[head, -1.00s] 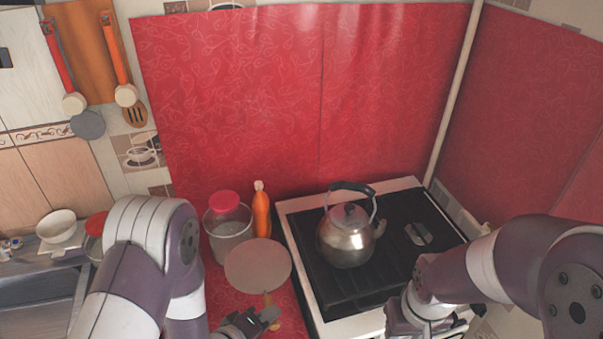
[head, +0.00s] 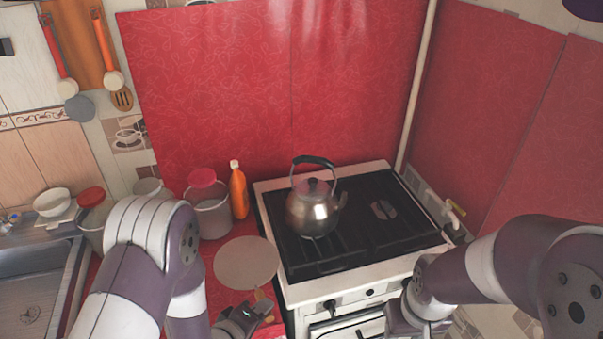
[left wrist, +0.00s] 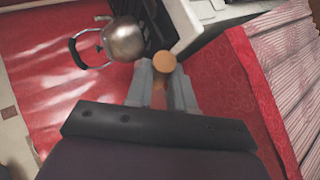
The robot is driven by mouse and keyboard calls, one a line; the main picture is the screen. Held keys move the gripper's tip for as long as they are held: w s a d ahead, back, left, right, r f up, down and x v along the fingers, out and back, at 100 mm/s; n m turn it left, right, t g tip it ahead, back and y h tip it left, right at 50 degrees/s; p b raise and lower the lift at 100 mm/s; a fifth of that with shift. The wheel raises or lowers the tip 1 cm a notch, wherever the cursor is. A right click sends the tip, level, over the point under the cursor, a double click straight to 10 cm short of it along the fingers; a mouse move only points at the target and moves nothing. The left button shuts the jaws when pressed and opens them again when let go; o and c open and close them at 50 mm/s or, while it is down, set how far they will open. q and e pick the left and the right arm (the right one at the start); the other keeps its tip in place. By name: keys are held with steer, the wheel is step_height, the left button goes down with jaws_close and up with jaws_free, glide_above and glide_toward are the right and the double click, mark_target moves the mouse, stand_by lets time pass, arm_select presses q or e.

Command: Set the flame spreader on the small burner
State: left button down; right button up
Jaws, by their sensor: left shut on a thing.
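The flame spreader is a flat, round, grey-brown disc (head: 246,263) with a wooden handle. My left gripper (head: 262,310) is shut on the handle, with the disc held above the red counter, left of the stove. In the left wrist view the handle's round end (left wrist: 164,62) shows between the fingers of my left gripper (left wrist: 160,85); the disc is not clear there. The stove (head: 345,225) has a black top. A small pale metallic patch (head: 383,209) right of the kettle may be a burner; I cannot tell. My right gripper (head: 405,318) is by the stove's front, its fingers unclear.
A steel kettle (head: 313,210) stands on the stove's left part and also shows in the left wrist view (left wrist: 122,40). An orange bottle (head: 239,192) and red-lidded containers (head: 210,215) stand behind the disc. The stove's right part looks free.

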arm_select(q)
steer(key=w+a+f+n+y+b, duration=0.2)
steer(key=w+a+f+b, duration=0.1)
steer(key=f, duration=0.4)
steer(key=w+a+f+n+t+y+b, duration=0.1)
steer(key=w+a+f+n+y+b, duration=0.2)
steer(key=a+f+b, duration=0.3)
steer(key=shift+a+f+n+y+b, duration=0.3)
steer(key=shift+a+f, duration=0.5)
steer(key=shift+f, duration=0.1)
steer(key=shift+a, duration=0.1)
